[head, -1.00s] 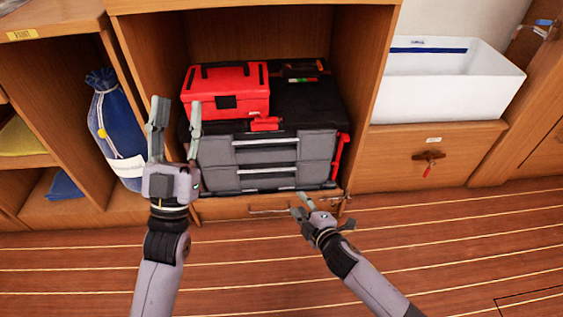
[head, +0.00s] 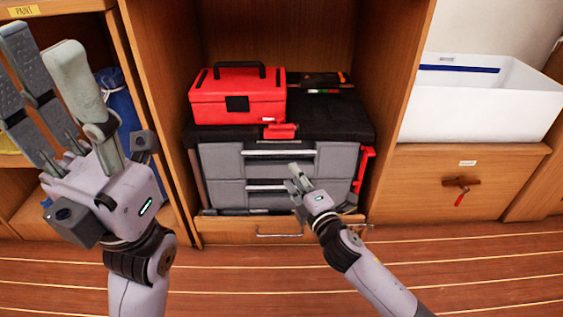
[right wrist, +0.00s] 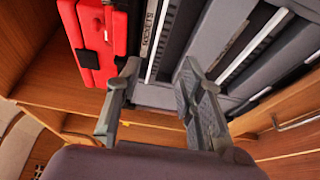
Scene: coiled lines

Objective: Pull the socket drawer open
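The tool chest (head: 221,159), black on top with two grey drawers on its front, stands in a wooden cabinet bay. Both drawers look shut. In the right wrist view a "SOCKETS" label (right wrist: 150,25) sits beside a pale bar handle (right wrist: 157,48), apparently the upper drawer's handle (head: 265,153). The lower handle (head: 262,188) is also in the head view. My left gripper (head: 45,65) is open and empty, close to the camera.
A red toolbox (head: 235,100) sits on the chest. The cabinet's side panels (head: 160,130) flank it closely. A wooden drawer with a wire handle (head: 279,235) lies below. A white bin (head: 480,110) stands at right, and a blue bag (head: 122,105) is partly behind my left gripper.

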